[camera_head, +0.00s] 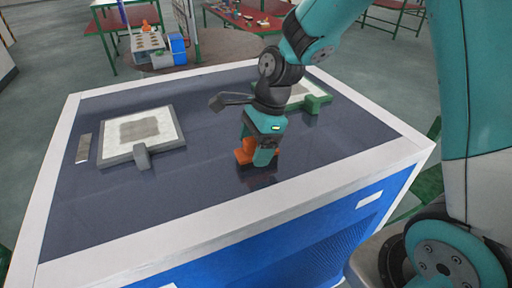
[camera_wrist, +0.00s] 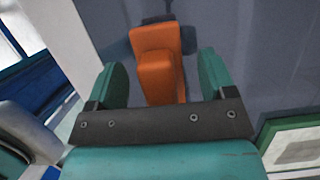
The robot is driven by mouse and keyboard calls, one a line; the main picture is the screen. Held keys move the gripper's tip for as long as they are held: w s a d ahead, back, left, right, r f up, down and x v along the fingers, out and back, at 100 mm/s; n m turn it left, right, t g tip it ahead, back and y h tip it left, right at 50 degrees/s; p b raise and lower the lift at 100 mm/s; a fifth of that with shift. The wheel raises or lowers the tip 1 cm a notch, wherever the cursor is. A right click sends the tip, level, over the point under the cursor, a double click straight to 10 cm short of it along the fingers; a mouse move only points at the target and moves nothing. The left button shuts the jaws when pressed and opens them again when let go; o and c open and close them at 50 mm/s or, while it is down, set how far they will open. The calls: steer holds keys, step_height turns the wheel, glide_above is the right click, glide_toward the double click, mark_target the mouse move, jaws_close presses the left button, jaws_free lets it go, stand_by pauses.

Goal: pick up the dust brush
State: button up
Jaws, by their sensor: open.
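An orange block-like object (camera_head: 243,151), which I take to be the dust brush, stands on the dark top of the blue-sided table. It also shows in the wrist view (camera_wrist: 160,65), with a raised nearer part and a longer part behind it. I cannot make out any bristles. My gripper (camera_head: 264,150) is right at it and points down. In the wrist view my gripper (camera_wrist: 162,80) is open, with one green finger on each side of the orange object. Small gaps show between object and fingers. My gripper hides part of the object in the head view.
A framed pale plate (camera_head: 110,149) with a grey handle lies at the left of the table (camera_head: 200,205), beside a small grey strip (camera_head: 83,148). A similar plate with a green handle (camera_head: 317,103) lies behind my gripper. The table's front middle is clear.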

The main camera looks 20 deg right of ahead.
steer(key=shift+f, duration=0.1)
steer(key=c, duration=1)
steer(key=shift+c, duration=0.2)
step_height(320, 180, up, 20)
steer(key=shift+b, duration=0.35)
